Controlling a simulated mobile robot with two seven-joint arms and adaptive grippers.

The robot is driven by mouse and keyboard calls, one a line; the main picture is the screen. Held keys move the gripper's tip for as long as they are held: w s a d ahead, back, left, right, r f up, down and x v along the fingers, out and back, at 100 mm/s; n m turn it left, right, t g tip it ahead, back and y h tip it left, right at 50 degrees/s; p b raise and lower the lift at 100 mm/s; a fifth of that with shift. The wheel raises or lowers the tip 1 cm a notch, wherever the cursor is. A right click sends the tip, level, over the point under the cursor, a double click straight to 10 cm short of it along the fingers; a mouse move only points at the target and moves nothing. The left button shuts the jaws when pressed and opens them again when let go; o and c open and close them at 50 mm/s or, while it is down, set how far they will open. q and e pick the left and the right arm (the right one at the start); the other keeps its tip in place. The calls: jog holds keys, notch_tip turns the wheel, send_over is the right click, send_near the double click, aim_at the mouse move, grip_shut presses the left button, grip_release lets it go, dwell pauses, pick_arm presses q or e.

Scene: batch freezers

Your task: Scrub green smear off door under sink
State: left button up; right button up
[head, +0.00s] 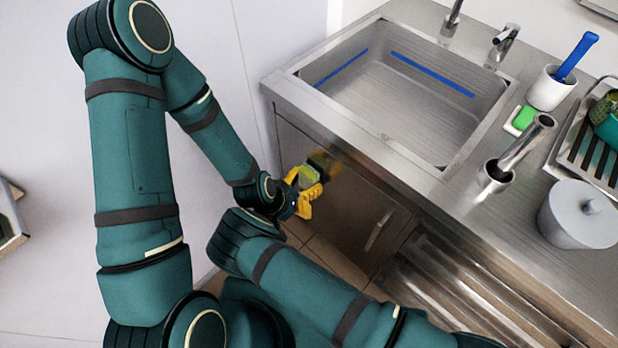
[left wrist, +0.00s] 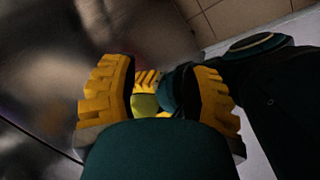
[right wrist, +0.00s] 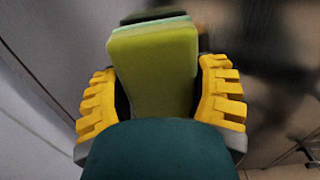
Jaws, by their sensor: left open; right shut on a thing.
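My right gripper (head: 297,178) is shut on a yellow-green sponge (head: 309,176) in front of the steel door (head: 345,205) under the sink. The sponge fills the middle of the right wrist view (right wrist: 155,65), with a paler green layer at its far end. A dark, yellowish-brown smear (head: 326,163) shows on the door just beyond the sponge; I cannot tell whether they touch. My left gripper (head: 309,203) is open and empty, just below the right one. Its spread fingers (left wrist: 162,80) frame part of the sponge and a yellow finger of the right gripper.
The sink (head: 420,95) is set in the steel counter above the door. A door handle (head: 380,230) sticks out at the right. Steel shelves (head: 470,285) stand right of the door. My arms crowd together close by; a pale wall (head: 215,50) is at left.

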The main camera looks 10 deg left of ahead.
jog(key=shift+s+a+r, duration=0.3)
jog(key=shift+s+a, duration=0.3)
jog(key=shift+s+a+r, duration=0.3)
jog(key=shift+s+a, duration=0.25)
jog(key=shift+a, duration=0.05)
jog(key=shift+s+a+f, duration=0.1)
jog(key=shift+s+a, duration=0.2)
jog(key=shift+s, duration=0.4)
